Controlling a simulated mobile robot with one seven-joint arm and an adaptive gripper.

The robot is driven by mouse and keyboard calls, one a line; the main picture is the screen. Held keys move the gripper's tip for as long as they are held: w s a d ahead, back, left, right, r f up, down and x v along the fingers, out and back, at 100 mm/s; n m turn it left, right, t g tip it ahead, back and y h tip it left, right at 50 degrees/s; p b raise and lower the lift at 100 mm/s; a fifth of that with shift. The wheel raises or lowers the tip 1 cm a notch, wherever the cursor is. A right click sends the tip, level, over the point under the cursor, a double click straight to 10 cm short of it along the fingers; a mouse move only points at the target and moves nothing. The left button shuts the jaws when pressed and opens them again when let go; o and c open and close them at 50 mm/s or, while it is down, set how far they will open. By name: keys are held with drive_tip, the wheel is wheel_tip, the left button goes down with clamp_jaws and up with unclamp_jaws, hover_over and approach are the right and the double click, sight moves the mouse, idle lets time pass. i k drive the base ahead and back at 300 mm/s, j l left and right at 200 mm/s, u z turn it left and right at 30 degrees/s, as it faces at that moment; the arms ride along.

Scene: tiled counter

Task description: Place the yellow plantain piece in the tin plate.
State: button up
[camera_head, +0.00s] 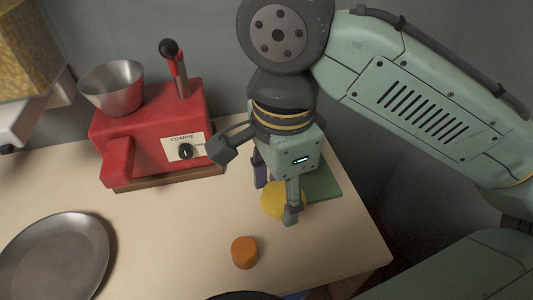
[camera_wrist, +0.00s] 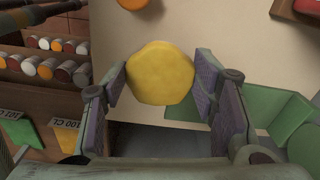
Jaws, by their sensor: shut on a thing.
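The yellow plantain piece (camera_head: 279,200) is a round, thick yellow slice. It sits between the fingers of my gripper (camera_head: 276,198), low over the right part of the counter. In the wrist view the yellow piece (camera_wrist: 160,73) shows between both purple-padded fingers of my gripper (camera_wrist: 162,88), which is shut on it. I cannot tell whether the piece still touches the counter. The tin plate (camera_head: 22,234) is a round grey metal dish at the lower left of the head view, cut by the frame edge. No food shows in its visible part.
A round orange piece (camera_head: 244,252) stands between plate and gripper, nearer the gripper. A red grinder (camera_head: 140,130) with a metal funnel stands at the back left. A green sheet (camera_head: 322,184) lies beside the gripper. The counter between plate and orange piece is clear.

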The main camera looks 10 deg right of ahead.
sight(32, 273)
drive_tip(key=k+j, duration=0.15)
drive_tip(key=j, duration=0.25)
drive_tip(key=k+j, duration=0.1)
drive_tip(key=j, duration=0.3)
drive_tip(key=k+j, duration=0.15)
drive_tip(key=j, duration=0.25)
drive_tip(key=k+j, duration=0.15)
drive_tip(key=j, duration=0.2)
drive_tip(key=u, duration=0.05)
